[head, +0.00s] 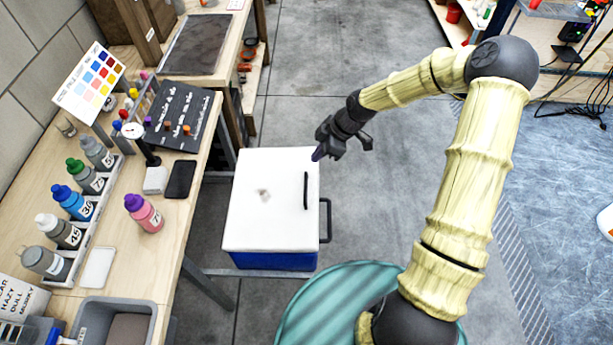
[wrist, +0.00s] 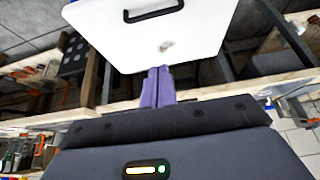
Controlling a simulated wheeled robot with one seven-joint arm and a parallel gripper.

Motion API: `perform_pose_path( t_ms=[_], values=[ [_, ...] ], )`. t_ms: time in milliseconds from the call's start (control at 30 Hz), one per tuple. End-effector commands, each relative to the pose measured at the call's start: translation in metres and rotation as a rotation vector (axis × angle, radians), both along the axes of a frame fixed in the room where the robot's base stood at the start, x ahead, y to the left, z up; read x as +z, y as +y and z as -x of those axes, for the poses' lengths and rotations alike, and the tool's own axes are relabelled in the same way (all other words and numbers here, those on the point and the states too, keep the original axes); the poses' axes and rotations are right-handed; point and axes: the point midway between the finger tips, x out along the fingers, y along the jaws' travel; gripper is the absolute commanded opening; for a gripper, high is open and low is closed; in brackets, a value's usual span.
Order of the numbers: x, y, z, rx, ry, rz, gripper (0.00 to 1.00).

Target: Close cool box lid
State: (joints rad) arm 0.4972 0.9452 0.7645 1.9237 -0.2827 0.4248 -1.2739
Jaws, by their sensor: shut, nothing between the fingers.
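The cool box has a blue body (head: 272,261) and a white lid (head: 262,215) with a dark handle (head: 305,190) and a grey smudge. The lid lies across the top of the box, with blue wall showing below its near edge. I cannot tell whether it is fully seated. My gripper (head: 317,156) is at the lid's far right corner, its purple fingers together and empty. In the wrist view, the fingertips (wrist: 158,72) appear by an edge of the lid (wrist: 120,42). Contact with the lid is unclear.
A wooden workbench (head: 183,215) with several paint bottles, a phone (head: 180,179) and a grey tray (head: 115,309) stands left of the box. A dark side handle (head: 327,220) sticks out at the box's right. Grey floor (head: 375,215) to the right is clear.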

Motion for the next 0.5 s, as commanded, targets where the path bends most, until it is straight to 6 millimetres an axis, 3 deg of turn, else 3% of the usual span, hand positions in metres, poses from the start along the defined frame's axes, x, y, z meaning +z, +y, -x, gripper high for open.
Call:
perform_pose_path(
  t_ms=[233,500],
  values=[
    [-0.01,0.006,0.0,0.0,0.002,0.0,0.0],
    [-0.049,0.027,0.001,0.001,0.005,0.001,0.0]
  ],
)
